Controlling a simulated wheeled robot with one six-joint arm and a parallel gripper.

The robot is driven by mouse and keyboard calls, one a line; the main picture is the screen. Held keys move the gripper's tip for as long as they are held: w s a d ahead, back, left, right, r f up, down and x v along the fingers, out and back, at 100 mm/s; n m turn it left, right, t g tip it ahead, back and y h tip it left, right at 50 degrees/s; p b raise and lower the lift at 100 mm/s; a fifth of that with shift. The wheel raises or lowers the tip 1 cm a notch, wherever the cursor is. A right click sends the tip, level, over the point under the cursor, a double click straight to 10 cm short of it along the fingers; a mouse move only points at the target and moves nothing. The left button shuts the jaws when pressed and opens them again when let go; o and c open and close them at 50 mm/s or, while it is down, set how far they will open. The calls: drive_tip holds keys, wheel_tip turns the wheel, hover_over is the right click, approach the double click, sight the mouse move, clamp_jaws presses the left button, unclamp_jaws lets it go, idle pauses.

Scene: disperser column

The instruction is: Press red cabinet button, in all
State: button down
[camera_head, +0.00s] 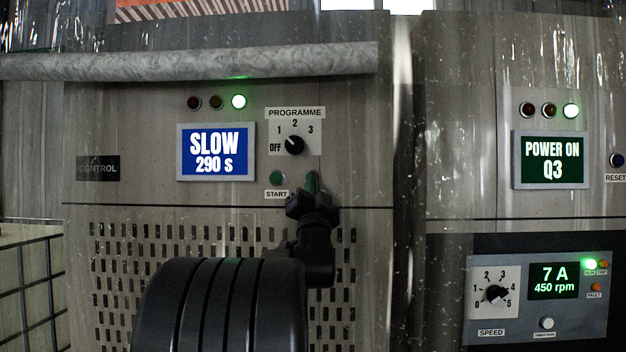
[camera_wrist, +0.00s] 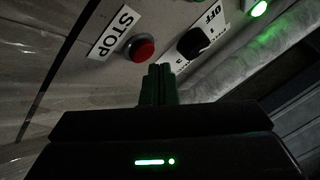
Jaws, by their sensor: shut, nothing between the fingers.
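The red button (camera_wrist: 140,48), beside a STOP label (camera_wrist: 114,31), shows in the wrist view just beyond and left of my fingertips. In the head view it is hidden behind my gripper (camera_head: 312,178). My gripper (camera_wrist: 159,70) has its green fingers shut together with nothing between them. The fingertips point at the cabinet (camera_head: 230,120) front, close to the button. A gap seems to show in the wrist view, but I cannot tell how deep it is.
A green START button (camera_head: 277,178) is left of my fingertips. The programme knob (camera_head: 294,145) is above, and a blue screen (camera_head: 216,152) reads SLOW 290 S. A grey pipe (camera_head: 190,63) crosses above. A second cabinet (camera_head: 460,120) stands at right.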

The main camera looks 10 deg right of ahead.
drive_tip(key=shift+w, duration=0.15)
idle(0.3)
drive_tip(key=shift+w+d+b, duration=0.1)
drive_tip(key=shift+w+b, duration=0.2)
drive_tip(key=shift+w+d, duration=0.15)
drive_tip(key=shift+w, duration=0.3)
idle(0.8)
drive_tip(key=shift+s+a+b, duration=0.25)
drive_tip(key=shift+s+b, duration=0.6)
drive_tip(key=shift+b, duration=0.05)
